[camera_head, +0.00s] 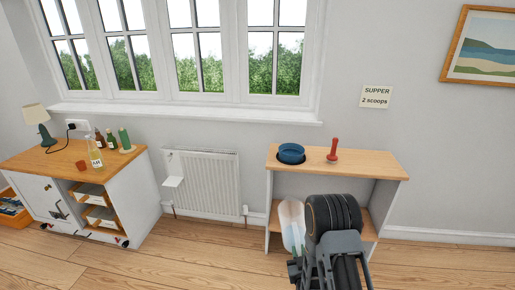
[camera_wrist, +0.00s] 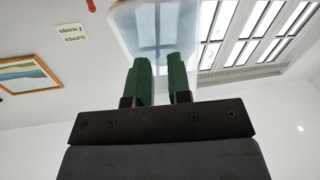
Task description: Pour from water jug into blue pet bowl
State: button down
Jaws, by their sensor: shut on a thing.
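The blue pet bowl (camera_head: 291,153) sits on the left part of the small wooden-topped shelf unit by the wall. The water jug (camera_head: 291,225) is pale and see-through. It shows just left of my dark arm, in front of the unit and lower in the picture than the bowl. In the wrist view the jug (camera_wrist: 155,14) is at the top middle, between and beyond the green fingers of my gripper (camera_wrist: 162,78), which is shut on it. The bowl is not visible in the wrist view.
A red knobbed object (camera_head: 333,150) stands on the unit's top (camera_head: 372,166), right of the bowl. A radiator (camera_head: 208,182) is left of the unit. A white cabinet (camera_head: 130,190) with bottles and a lamp stands farther left. Wooden floor between them is clear.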

aim_at(289, 152)
jog(key=u, duration=0.55)
jog(key=i, duration=1.05)
jog(key=z, duration=0.05)
